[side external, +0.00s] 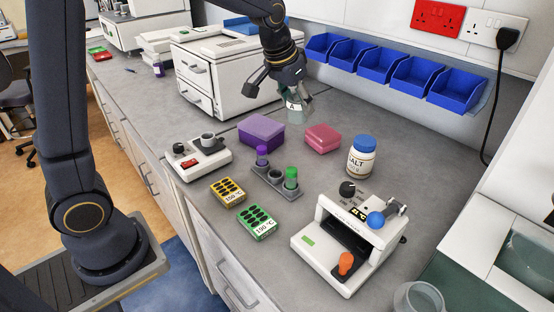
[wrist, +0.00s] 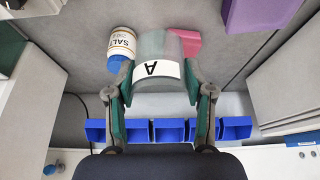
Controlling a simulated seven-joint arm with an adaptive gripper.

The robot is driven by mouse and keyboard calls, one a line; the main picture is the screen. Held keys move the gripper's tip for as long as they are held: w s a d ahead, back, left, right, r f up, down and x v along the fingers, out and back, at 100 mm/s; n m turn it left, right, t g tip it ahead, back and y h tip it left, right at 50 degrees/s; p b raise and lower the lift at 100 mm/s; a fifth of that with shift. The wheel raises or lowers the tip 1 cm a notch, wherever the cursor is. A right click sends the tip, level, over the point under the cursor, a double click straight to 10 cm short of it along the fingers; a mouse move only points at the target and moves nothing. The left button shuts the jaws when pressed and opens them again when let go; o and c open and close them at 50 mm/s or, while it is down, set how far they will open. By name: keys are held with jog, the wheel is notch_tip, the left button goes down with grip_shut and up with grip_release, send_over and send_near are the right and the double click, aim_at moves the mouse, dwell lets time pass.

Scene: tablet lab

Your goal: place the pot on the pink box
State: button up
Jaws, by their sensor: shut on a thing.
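My gripper (side external: 290,98) is shut on a pot with a white label reading A (side external: 297,106). The wrist view shows this clear and grey pot (wrist: 158,47) between the two green-padded fingers. The pot is held above the bench, behind and left of the pink box. The pink box (side external: 322,138) lies on the bench beside the purple box. In the wrist view the pink box (wrist: 188,42) is partly hidden behind the pot.
The purple box (side external: 261,131) is left of the pink box, and a salt jar (side external: 362,157) stands to the right. A tube rack (side external: 274,181) is in front. Blue bins (side external: 383,63) line the wall, and a white drawer unit (side external: 212,72) stands behind left.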

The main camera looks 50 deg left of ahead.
aim_at(290, 95)
jog(key=shift+n, duration=0.6)
jog(key=a, duration=0.1)
jog(key=w+a, duration=0.1)
jog(key=a, duration=0.1)
jog(key=w+a, duration=0.1)
jog(key=shift+w+a+f, duration=0.1)
jog(key=shift+a+f, duration=0.3)
jog(key=w+f, duration=0.3)
jog(key=w, duration=0.1)
jog(key=w+f, duration=0.3)
jog(key=w, duration=0.1)
jog(key=w+a+f, duration=0.1)
jog(key=w+f, duration=0.2)
jog(key=w, duration=0.1)
jog(key=shift+w, duration=0.35)
jog(key=shift+w+a+f, duration=0.1)
jog(key=shift+w+f, duration=0.1)
jog(key=shift+f, duration=1.6)
jog(key=shift+f, duration=0.2)
jog(key=o, duration=1.2)
